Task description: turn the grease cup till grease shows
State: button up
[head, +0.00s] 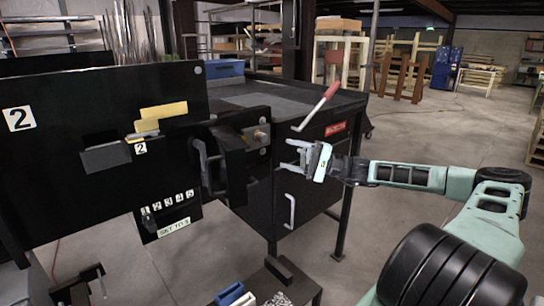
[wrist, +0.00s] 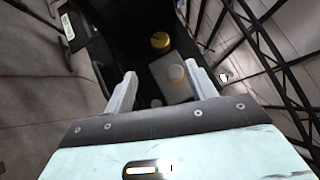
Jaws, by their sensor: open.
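A small brass-yellow round cap, which looks like the grease cup (head: 260,136), sticks out from a grey plate on the side of the black machine. In the wrist view a yellow round cap (wrist: 160,40) shows beyond my fingertips, above a pale grey plate (wrist: 172,88) with a round boss. My gripper (head: 289,155) is open and empty, to the right of the cap and a little lower, with its fingers pointing left at the machine. The fingertips (wrist: 161,72) are apart from the cap. I cannot make out any grease.
A red-handled lever (head: 320,103) slants up just above my gripper. A black cabinet with a pale handle (head: 290,211) stands behind and below it. A large black panel marked 2 (head: 100,130) fills the left. Open floor (head: 420,140) lies to the right.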

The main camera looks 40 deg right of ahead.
jog(key=v, duration=0.3)
jog(key=shift+s+d+b, duration=0.2)
jog(key=shift+b, duration=0.1)
dwell(0.4)
